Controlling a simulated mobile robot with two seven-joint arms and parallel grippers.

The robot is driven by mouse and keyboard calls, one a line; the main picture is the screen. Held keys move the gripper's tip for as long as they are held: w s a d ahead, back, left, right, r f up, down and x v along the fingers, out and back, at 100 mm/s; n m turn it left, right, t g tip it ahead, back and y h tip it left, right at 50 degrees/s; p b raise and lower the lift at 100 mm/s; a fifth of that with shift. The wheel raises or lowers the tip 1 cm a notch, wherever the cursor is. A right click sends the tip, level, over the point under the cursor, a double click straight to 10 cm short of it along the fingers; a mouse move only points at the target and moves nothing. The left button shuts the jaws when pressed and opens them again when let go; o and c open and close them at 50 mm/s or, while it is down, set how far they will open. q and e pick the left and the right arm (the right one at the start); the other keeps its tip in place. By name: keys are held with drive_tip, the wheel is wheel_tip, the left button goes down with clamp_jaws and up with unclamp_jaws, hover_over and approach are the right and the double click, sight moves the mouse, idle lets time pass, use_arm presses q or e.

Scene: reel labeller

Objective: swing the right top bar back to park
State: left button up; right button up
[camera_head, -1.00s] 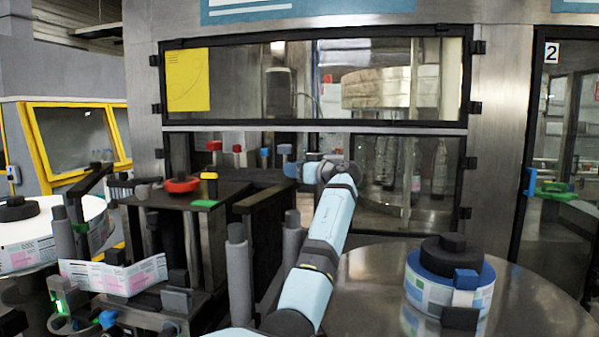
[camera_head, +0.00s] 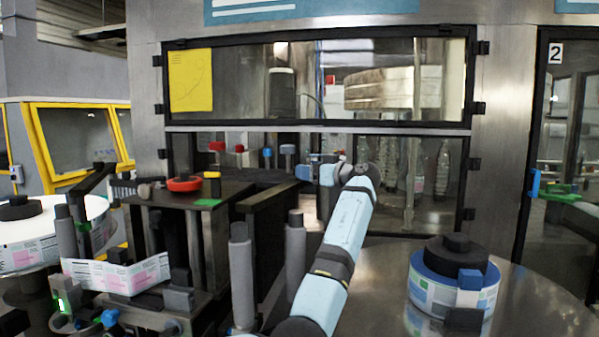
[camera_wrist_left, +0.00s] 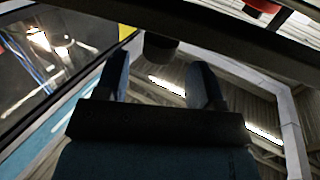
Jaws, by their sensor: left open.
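Several knobs, red ones (camera_head: 217,147) and blue ones (camera_head: 267,152), stand in a row behind the dark table in the head view. I cannot tell for sure which part is the right top bar. My left gripper (camera_head: 303,172) is just below and right of the rightmost blue knob (camera_head: 287,149); its fingers are small and partly hidden there. In the left wrist view my left gripper (camera_wrist_left: 160,84) is open and empty. A dark bar (camera_wrist_left: 225,28) crosses beyond the fingertips, with a round dark end (camera_wrist_left: 160,48) showing between them, apparently not gripped. My right gripper is out of view.
A glazed cabinet (camera_head: 482,60) stands behind the arm. A round metal table (camera_head: 545,310) with a blue-rimmed reel (camera_head: 425,282) is at right.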

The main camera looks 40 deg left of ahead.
use_arm(q)
drive_tip(key=d+b, duration=0.1)
drive_tip(key=d, duration=0.8)
drive_tip(key=shift+w, duration=0.45)
